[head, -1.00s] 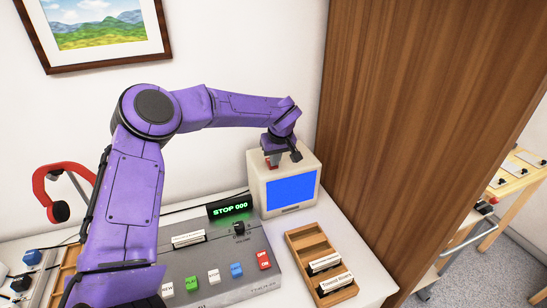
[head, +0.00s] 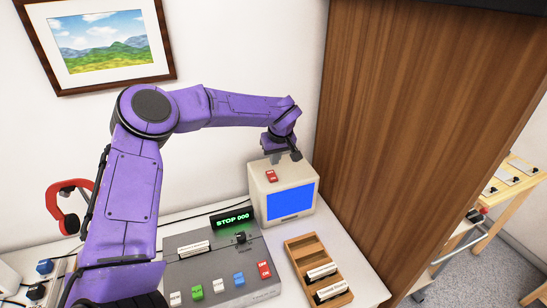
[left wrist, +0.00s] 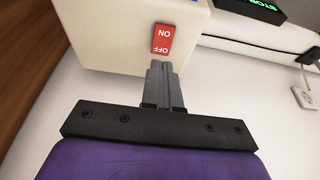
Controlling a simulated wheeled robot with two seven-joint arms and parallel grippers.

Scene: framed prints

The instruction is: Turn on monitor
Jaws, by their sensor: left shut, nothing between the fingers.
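The monitor (head: 258,186) is a small cream box with a lit blue screen (head: 290,205), standing at the back of the white table. A red rocker switch (head: 271,176) marked ON and OFF sits on its top. The switch also shows in the left wrist view (left wrist: 163,39). My left gripper (head: 277,158) is shut and empty at the rear of the monitor's top. In the left wrist view its closed fingertips (left wrist: 160,65) are close to the OFF end of the switch; I cannot tell whether they touch. My right gripper is not in view.
A grey tape deck (head: 205,262) with coloured buttons and a green "STOP 000" display (head: 232,219) stands in front of the monitor. A wooden tray (head: 304,245) with labelled cassettes lies to its right. A tall wooden panel (head: 400,130) rises close on the monitor's right.

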